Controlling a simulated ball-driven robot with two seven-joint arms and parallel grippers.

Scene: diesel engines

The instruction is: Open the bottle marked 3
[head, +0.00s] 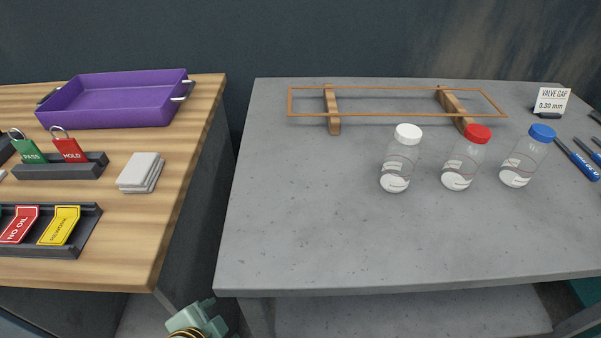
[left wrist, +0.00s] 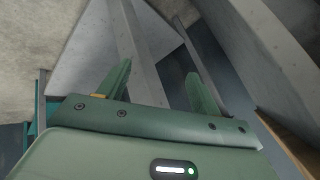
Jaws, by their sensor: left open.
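Three clear bottles stand upright on the grey table: one with a white cap (head: 397,165), one with a red cap (head: 462,165), one with a blue cap (head: 520,165). All the caps are on. Pale labels show low on the bottles, but I cannot read a 3 on any of them. My left gripper (head: 205,316) is at the bottom edge of the head view, below and in front of the grey table's front left corner, far from the bottles. In the left wrist view my left gripper (left wrist: 158,75) is open with nothing between its fingers. My right gripper is out of view.
A thin wooden frame (head: 400,115) lies behind the bottles. A valve gap card (head: 551,101) and blue-handled tools (head: 577,158) are at the right. The grey table (head: 310,220) is clear in front. The left wooden table holds a purple tray (head: 112,105), tag racks and white pads (head: 141,172).

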